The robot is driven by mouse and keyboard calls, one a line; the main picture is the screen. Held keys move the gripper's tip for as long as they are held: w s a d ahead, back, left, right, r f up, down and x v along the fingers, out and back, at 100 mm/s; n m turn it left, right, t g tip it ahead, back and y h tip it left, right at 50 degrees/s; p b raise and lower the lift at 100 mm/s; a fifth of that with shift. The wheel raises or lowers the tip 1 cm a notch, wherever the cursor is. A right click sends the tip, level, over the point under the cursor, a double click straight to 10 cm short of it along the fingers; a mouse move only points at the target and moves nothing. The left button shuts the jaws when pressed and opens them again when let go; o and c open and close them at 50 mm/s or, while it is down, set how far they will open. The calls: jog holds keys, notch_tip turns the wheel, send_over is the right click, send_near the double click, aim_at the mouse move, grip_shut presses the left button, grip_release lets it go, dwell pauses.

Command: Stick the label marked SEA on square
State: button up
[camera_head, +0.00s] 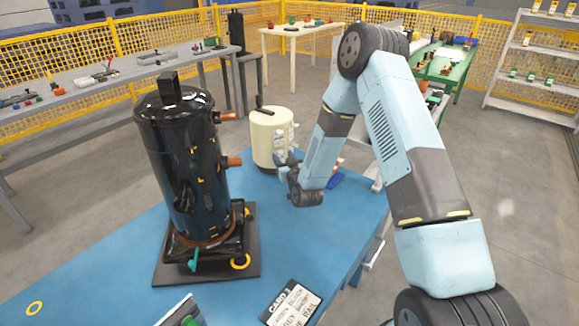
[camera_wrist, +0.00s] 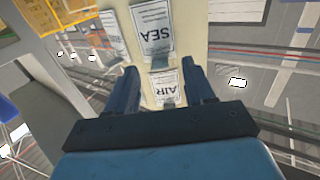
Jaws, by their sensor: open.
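The label marked SEA (camera_wrist: 152,30) is a white sheet with dark letters, upside down in the wrist view, on the cream cylinder (camera_head: 268,135). A label marked AIR (camera_wrist: 166,86) sits below it in that view. My gripper (camera_wrist: 162,84) is open, its two dark fingers on either side of the AIR label, with nothing visibly held. In the head view my gripper (camera_head: 284,168) is at the right front of the cylinder; whether it touches a label I cannot tell. I cannot make out the square.
A tall black compressor (camera_head: 185,150) stands on a dark base on the blue table (camera_head: 110,255), left of the cylinder. A printed card (camera_head: 291,305) is at the front edge. The table's left front is mostly clear.

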jog(key=shift+x, duration=0.9)
jog(key=shift+c, duration=0.4)
grip_shut()
